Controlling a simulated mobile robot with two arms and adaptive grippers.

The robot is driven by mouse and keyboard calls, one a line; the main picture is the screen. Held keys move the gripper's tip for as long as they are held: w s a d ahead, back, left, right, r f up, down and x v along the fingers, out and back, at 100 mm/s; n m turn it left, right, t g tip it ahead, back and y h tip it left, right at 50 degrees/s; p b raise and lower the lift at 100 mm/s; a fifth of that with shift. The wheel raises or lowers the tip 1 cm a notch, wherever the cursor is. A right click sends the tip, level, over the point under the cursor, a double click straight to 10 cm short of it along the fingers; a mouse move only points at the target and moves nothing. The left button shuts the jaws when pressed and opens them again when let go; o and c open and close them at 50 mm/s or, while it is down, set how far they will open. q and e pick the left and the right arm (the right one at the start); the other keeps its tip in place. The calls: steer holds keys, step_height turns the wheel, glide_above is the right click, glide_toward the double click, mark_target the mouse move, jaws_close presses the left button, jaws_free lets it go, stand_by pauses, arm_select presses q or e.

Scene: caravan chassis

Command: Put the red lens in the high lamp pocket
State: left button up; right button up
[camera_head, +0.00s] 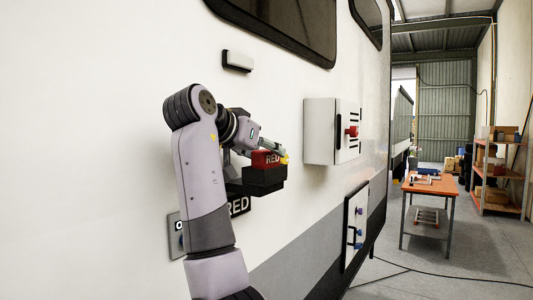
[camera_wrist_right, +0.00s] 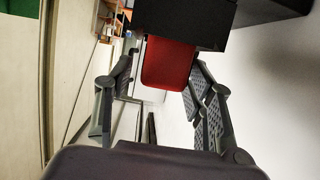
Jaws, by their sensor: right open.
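In the right wrist view the red lens (camera_wrist_right: 167,63) protrudes from the black pocket (camera_wrist_right: 185,22) between the finger pads, with gaps at the sides. My right gripper (camera_wrist_right: 157,95) is open around or just short of the lens. In the head view my right gripper (camera_head: 270,148) is partly hidden by its own arm and the lens. How deep the lens sits is hidden. My left gripper is not in view.
A second black block marked RED (camera_head: 238,206) is lower on the wall, partly behind my arm. A white box with a red knob (camera_head: 331,131) juts out to the right. A small lamp (camera_head: 237,61) is above. An orange table (camera_head: 430,185) stands far right.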

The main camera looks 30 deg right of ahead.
steer(key=b+v, duration=0.3)
steer(key=v, duration=0.8)
steer(key=shift+b, duration=0.4)
steer(key=shift+s, duration=0.1)
steer(key=shift+a, duration=0.1)
